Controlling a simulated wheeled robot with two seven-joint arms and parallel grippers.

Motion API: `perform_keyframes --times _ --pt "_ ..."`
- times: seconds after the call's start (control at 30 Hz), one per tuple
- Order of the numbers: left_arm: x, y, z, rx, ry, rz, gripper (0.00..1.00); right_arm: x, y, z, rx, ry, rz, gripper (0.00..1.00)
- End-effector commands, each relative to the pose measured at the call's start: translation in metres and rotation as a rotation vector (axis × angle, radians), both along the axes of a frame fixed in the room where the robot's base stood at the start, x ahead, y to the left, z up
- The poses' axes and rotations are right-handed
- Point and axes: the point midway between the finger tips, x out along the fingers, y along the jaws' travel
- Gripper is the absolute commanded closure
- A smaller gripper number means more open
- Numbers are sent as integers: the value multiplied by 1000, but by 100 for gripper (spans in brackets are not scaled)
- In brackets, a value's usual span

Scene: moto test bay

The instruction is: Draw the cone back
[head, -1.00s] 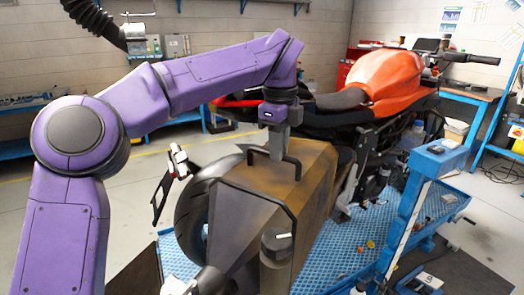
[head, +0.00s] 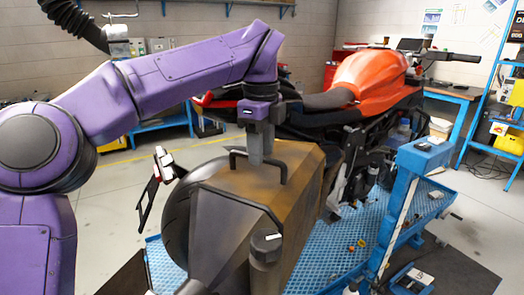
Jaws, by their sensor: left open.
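The cone (head: 235,205) is a large brown-grey faceted, tapering housing beside the motorcycle's rear wheel. A black bar handle (head: 283,172) stands on its top. My left gripper (head: 256,158) points down at this handle, with its grey fingers at the bar. Its jaws are open; the bar partly hides behind the fingers, and I cannot tell whether they touch it. A dark round knob (head: 266,246) with a white mark sits on the cone's near side. My right gripper is not in view.
The orange and black motorcycle (head: 375,82) stands close behind the cone, its rear tyre (head: 178,222) at the cone's left. A blue textured platform (head: 325,262) lies beneath, with small loose parts. A blue post (head: 408,195) rises on the right. Open floor lies to the left.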

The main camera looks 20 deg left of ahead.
Motion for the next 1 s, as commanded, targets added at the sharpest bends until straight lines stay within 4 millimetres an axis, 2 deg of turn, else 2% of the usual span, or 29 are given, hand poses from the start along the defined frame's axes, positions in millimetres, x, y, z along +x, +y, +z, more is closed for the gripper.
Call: perform_keyframes --times 0.2,0.4,1.0 --pt "-1 -1 58 2 -4 3 58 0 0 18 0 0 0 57" --pt "-3 0 91 1 1 2 58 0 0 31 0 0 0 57" --pt "-4 0 95 0 1 1 58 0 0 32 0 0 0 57"
